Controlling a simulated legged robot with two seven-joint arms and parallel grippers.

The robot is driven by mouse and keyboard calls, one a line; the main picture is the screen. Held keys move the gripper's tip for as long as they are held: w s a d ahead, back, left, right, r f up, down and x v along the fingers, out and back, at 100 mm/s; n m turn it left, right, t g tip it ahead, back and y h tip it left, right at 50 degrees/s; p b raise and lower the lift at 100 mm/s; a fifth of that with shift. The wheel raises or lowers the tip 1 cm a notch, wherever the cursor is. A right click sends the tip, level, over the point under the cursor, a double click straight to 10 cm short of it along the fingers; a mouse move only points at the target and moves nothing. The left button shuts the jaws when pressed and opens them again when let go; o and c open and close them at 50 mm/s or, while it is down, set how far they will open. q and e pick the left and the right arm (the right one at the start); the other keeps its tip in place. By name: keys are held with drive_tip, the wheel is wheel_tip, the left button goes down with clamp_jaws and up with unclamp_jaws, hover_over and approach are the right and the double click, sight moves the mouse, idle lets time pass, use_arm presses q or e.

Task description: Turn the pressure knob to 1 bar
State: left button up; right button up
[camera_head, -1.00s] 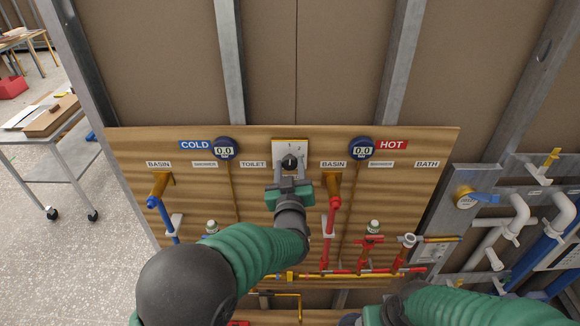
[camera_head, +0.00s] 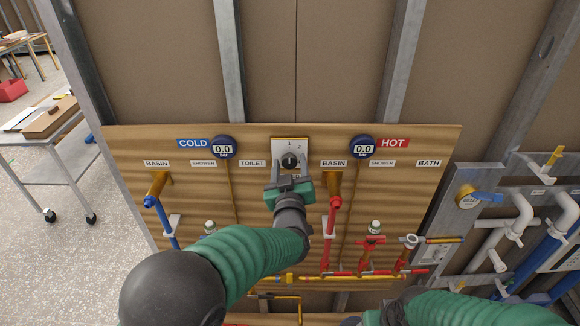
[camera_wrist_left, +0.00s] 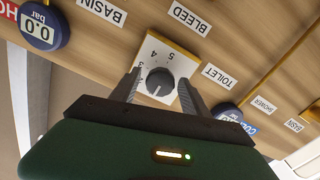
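The pressure knob (camera_head: 289,161) is a round black dial on a white numbered plate (camera_head: 290,144) at the top middle of the wooden board. In the left wrist view the knob (camera_wrist_left: 160,82) shows a white mark pointing down toward my gripper's body. My left gripper (camera_head: 289,172) is in front of the plate. Its two fingers are apart, one on each side of the knob (camera_wrist_left: 159,90); I see gaps between them and the knob. The cold gauge (camera_head: 223,148) and hot gauge (camera_head: 363,149) read 0.0. My right gripper (camera_head: 368,318) is at the bottom edge, its fingers hidden or cut off.
Blue pipe (camera_head: 164,220) and red pipe (camera_head: 331,235) stand out from the board below the knob. A metal trolley (camera_head: 55,150) stands at the left.

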use_arm(q)
drive_tip(key=shift+s, duration=0.1)
drive_tip(key=shift+s+f+b, duration=0.15)
drive_tip(key=shift+s+b, duration=0.2)
drive_tip(key=s+b, duration=0.5)
drive_tip(key=s, duration=1.1)
drive_tip(key=shift+w, duration=0.1)
